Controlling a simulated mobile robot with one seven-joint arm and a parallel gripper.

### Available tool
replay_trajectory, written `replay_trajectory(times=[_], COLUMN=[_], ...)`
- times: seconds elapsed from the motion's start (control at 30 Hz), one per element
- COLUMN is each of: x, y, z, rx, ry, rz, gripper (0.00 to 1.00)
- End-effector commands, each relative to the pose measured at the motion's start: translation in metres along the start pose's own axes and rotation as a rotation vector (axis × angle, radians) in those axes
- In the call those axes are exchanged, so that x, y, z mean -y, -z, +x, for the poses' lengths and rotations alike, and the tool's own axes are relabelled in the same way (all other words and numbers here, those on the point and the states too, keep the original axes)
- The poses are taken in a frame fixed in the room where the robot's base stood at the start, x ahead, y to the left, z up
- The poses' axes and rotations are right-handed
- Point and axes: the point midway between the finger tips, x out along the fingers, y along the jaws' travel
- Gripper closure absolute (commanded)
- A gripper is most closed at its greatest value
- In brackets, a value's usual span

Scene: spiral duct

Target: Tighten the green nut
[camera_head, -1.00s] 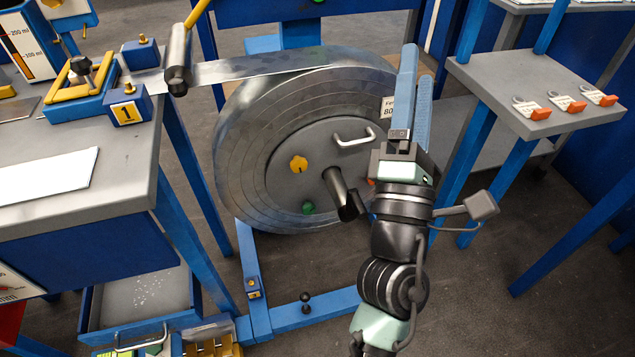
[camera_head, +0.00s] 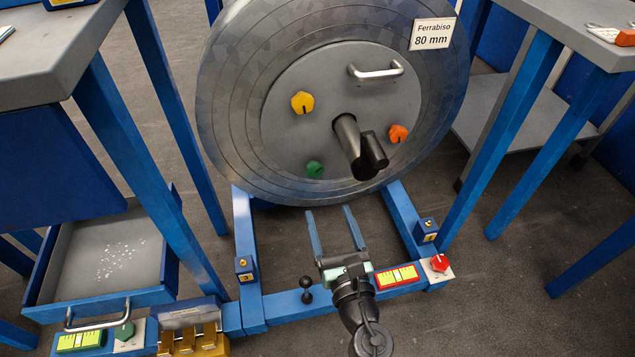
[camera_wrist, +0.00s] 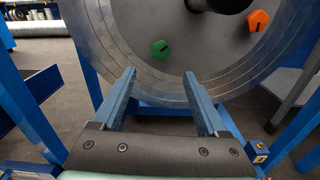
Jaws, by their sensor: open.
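The green nut (camera_head: 314,169) sits low on the grey round plate of the large metal spool. It also shows in the wrist view (camera_wrist: 160,49), above and between my fingers. A yellow nut (camera_head: 302,102) and an orange nut (camera_head: 398,133) sit on the same plate; the orange one shows at the upper right of the wrist view (camera_wrist: 258,20). My gripper (camera_head: 329,215) is open and empty, with two blue fingers pointing up toward the spool. It is below the green nut and apart from it.
A black crank-like hub (camera_head: 360,148) juts out from the plate, with a metal handle (camera_head: 376,71) above it. The blue base frame (camera_head: 285,305) carries a black knob (camera_head: 306,290) and a red knob (camera_head: 440,263). An open drawer (camera_head: 110,265) stands at the left.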

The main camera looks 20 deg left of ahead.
Motion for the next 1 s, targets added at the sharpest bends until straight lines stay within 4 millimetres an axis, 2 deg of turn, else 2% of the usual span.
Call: replay_trajectory(times=[0.03, 0.2, 0.4, 0.5, 0.67, 0.93, 0.97, 1.0], x=[0.000, 0.000, 0.000, 0.000, 0.001, 0.001, 0.001, 0.001], y=[0.002, 0.002, 0.001, 0.001, -0.001, -0.001, -0.001, -0.001], z=[0.012, 0.049, 0.083, 0.094, 0.102, 0.103, 0.103, 0.103], rx=[0.004, 0.004, 0.005, 0.003, 0.003, 0.002, 0.003, 0.002], ry=[-0.002, -0.002, 0.000, -0.001, 0.002, 0.002, 0.002, 0.002], rz=[0.000, 0.000, 0.002, 0.002, 0.004, 0.004, 0.004, 0.004], gripper=[0.24, 0.24, 0.24, 0.24, 0.24, 0.24, 0.26, 0.33])
